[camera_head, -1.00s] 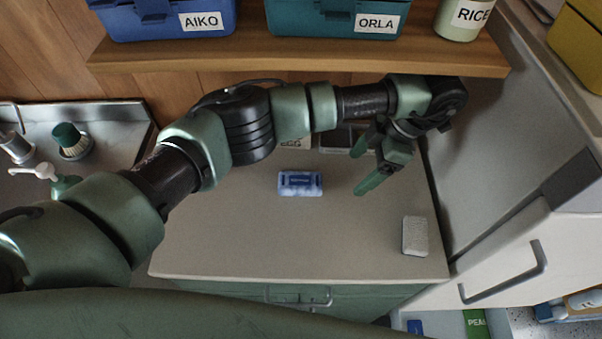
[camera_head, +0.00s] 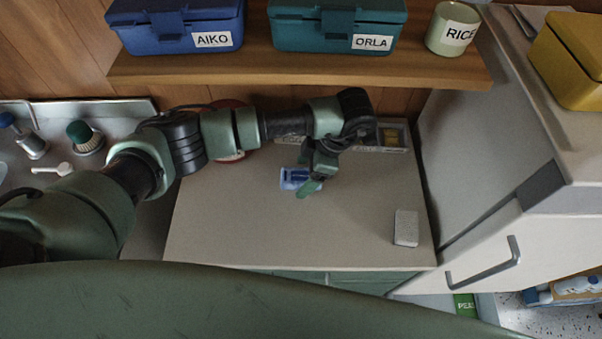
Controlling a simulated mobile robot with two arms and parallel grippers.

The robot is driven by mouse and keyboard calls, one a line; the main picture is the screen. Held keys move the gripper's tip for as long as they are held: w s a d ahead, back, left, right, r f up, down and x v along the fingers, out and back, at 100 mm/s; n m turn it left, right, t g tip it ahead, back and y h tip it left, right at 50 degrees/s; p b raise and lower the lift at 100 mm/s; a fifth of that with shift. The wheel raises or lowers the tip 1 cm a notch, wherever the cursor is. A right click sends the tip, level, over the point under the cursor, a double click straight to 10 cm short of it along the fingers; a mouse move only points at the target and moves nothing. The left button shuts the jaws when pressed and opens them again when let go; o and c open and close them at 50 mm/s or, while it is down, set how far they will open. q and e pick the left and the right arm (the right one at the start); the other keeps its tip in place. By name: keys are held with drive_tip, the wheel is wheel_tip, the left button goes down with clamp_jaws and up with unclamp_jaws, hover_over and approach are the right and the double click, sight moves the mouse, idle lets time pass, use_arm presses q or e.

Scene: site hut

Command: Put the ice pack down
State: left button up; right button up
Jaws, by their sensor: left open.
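A small blue pack with a pale lower edge, which looks like the ice pack (camera_head: 292,179), lies on the beige counter (camera_head: 290,235). My left gripper (camera_head: 308,188) is open at its right end, pointing down toward the counter. The fingers and wrist hide that end of the pack, so I cannot tell whether they touch it. My right gripper is not in view.
A grey-white block (camera_head: 406,228) lies at the counter's right, near the fridge (camera_head: 480,240). A shelf (camera_head: 300,68) above carries a blue box (camera_head: 175,25), a teal box (camera_head: 338,25) and a RICE jar (camera_head: 452,28). The counter's front is clear.

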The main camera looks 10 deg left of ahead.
use_arm(q)
drive_tip(key=shift+f, duration=0.25)
drive_tip(key=shift+f, duration=0.15)
clamp_jaws()
idle(0.4)
